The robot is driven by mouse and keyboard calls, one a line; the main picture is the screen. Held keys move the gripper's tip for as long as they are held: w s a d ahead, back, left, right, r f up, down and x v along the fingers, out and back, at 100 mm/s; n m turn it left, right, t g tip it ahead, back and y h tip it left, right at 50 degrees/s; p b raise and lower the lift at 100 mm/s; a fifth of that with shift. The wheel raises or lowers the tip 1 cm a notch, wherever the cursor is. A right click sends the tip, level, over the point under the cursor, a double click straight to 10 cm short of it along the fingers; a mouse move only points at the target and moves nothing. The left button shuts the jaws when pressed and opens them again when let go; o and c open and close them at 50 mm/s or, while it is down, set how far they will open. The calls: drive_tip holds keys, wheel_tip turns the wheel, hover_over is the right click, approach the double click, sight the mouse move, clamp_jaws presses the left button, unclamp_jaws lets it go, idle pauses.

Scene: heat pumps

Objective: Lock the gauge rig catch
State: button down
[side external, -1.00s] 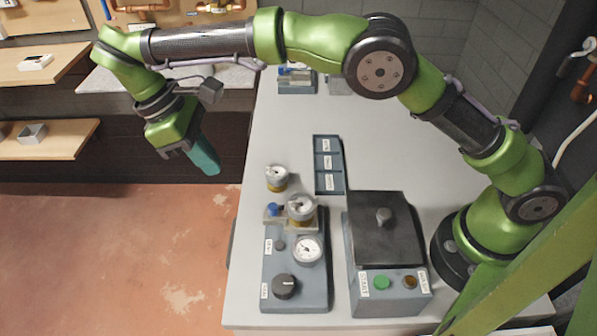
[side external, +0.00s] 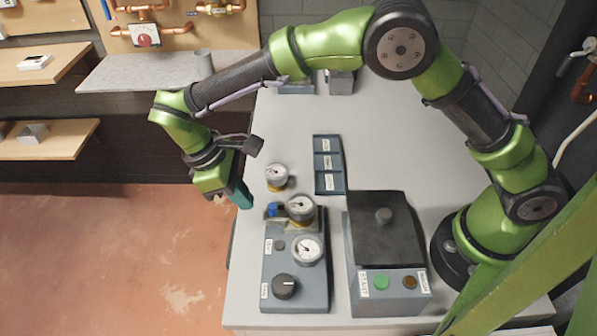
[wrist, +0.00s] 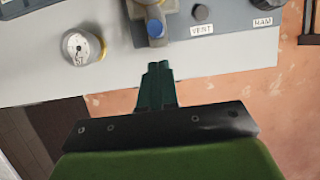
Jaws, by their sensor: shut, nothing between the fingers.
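The gauge rig (side external: 296,270) is a blue-grey box at the front left of the bench, with gauges, a dark knob and small labels. A blue-tipped catch part (side external: 274,209) sits at its back left corner; the blue tip also shows in the wrist view (wrist: 155,28), just ahead of the fingers. My gripper (side external: 243,200) has teal fingers, shut and empty, left of the catch at the bench's left edge. It also shows in the wrist view (wrist: 158,68), apart from the blue tip. Whether the catch is locked I cannot tell.
A loose gauge (side external: 277,177) stands behind the rig. A labelled tray (side external: 329,165) lies behind to the right. A box with a black lid (side external: 384,228) and green button stands right of the rig. The bench's back middle (side external: 390,140) is clear.

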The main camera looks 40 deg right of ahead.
sight(271, 205)
drive_tip(key=shift+s+d, duration=0.8)
drive_tip(key=shift+s+d, duration=0.5)
drive_tip(key=shift+d, duration=0.05)
drive_tip(key=shift+s+d+f, duration=0.1)
drive_tip(key=shift+s+d, duration=0.1)
drive_tip(key=shift+s, duration=0.05)
